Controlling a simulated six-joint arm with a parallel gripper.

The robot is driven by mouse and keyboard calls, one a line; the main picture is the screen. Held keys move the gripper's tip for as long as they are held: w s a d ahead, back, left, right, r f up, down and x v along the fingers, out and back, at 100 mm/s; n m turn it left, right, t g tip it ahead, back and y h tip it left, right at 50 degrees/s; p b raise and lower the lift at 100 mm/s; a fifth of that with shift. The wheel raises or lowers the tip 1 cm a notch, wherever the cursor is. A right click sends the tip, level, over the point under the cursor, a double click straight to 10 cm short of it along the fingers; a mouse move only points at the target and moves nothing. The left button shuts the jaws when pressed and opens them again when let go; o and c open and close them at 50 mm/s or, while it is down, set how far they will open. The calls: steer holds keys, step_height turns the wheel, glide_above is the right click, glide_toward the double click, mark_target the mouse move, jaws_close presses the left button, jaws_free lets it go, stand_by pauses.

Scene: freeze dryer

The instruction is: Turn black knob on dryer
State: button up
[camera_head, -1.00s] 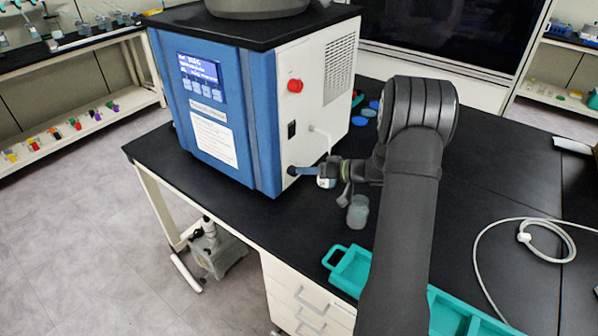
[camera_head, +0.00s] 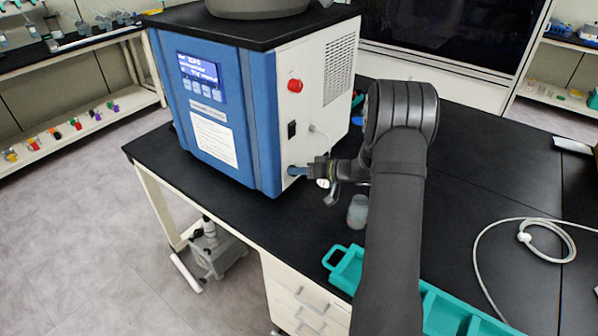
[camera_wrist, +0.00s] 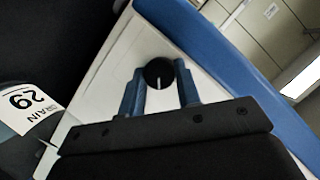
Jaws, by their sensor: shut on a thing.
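The black knob (camera_wrist: 159,72) is round with a white pointer line, and sits on the white side panel of the freeze dryer (camera_head: 215,110). My gripper (camera_wrist: 158,74) has its two blue fingers on either side of the knob, shut on it. In the head view my gripper (camera_head: 293,171) reaches in from the right, low on the dryer's side face near its front edge. The knob is hidden behind the fingers there.
A red button (camera_head: 295,86) and a black switch (camera_head: 292,129) are above the gripper. A teal tray (camera_head: 345,268) lies at the table's front. A white tag (camera_wrist: 32,108) with text shows in the wrist view.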

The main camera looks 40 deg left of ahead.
steer(key=shift+w+f+m+g+y, duration=0.1)
steer(key=shift+m+g+y, duration=0.45)
steer(key=shift+m, duration=0.9)
steer(key=shift+w+f+m+g+y, duration=0.1)
steer(key=shift+m+g+y, duration=0.15)
steer(key=shift+m+g, duration=0.9)
steer(key=shift+m, duration=0.5)
steer(key=o, duration=1)
steer(key=v, duration=1.7)
steer(key=shift+s+d, duration=0.15)
steer(key=shift+d, duration=0.2)
steer(key=shift+a, duration=0.1)
